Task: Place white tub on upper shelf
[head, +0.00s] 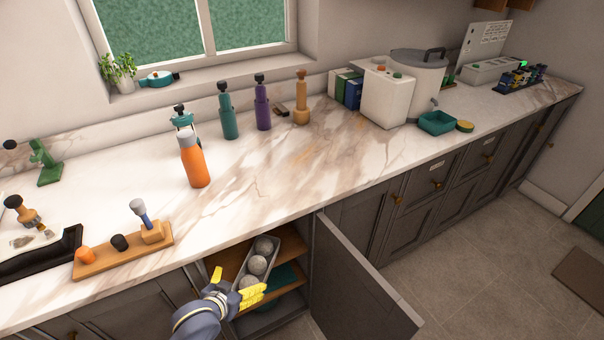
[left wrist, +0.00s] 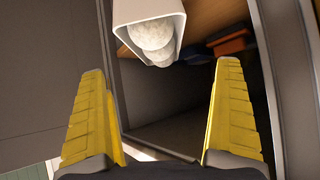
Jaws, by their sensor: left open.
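The white tub (head: 275,250) is a narrow, light-coloured tray holding a few pale round balls. It lies on the wooden upper shelf (head: 228,247) inside the open cabinet under the counter. In the left wrist view the tub (left wrist: 120,13) shows end-on at the top, beyond the fingers. My left gripper (head: 234,285) has yellow fingers spread open at the near end of the tub. In the left wrist view the open gripper (left wrist: 161,115) has nothing between its fingers. My right gripper is not in view.
The open cabinet door (head: 360,285) stands out to the right of the opening. A teal item (head: 287,279) lies on a lower level. The marble counter (head: 255,185) above carries an orange bottle (head: 194,160), several other bottles and a wooden holder (head: 125,252).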

